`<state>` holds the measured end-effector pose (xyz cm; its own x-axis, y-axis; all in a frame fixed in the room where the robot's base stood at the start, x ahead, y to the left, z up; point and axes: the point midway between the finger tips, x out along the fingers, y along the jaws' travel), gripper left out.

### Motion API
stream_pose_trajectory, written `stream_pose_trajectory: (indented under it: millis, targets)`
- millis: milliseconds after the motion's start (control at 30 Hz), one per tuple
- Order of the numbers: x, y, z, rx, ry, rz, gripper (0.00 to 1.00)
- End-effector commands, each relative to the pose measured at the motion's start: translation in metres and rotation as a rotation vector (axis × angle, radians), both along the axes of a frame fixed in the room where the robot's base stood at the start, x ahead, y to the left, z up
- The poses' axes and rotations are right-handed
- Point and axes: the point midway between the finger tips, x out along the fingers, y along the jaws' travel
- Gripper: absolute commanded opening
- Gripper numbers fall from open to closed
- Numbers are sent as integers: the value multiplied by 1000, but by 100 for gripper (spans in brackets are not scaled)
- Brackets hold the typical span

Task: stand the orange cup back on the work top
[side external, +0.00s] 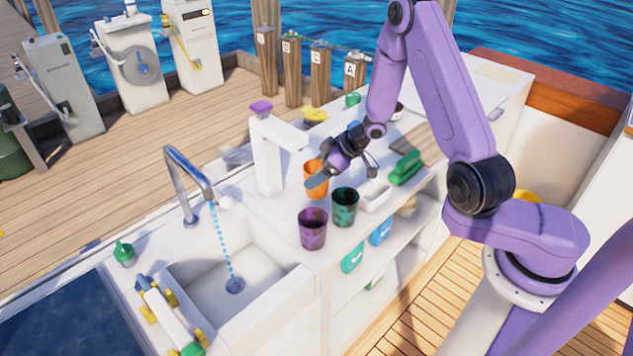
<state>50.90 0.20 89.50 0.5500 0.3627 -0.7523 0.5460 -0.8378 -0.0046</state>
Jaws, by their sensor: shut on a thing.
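The orange cup (313,174) is upright at the work top (290,204), in front of the white dispenser tower. My gripper (318,181) reaches it from the right and is shut on it.
A purple cup (312,229) and a dark green cup (344,207) stand close in front. The white tower (268,155) is just left of the orange cup. A sink (240,275) with running water is at left.

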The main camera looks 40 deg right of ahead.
Motion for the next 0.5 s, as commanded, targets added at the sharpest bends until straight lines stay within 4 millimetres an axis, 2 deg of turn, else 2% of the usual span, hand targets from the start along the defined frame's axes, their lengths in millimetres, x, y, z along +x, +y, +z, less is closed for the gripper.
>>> stream_pose_trajectory:
  millis: [133,367,500]
  targets:
    - [0,3,-6,0,2,-1,47]
    - [0,3,-30,1,3,-2,47]
    - [0,3,-35,0,0,0,47]
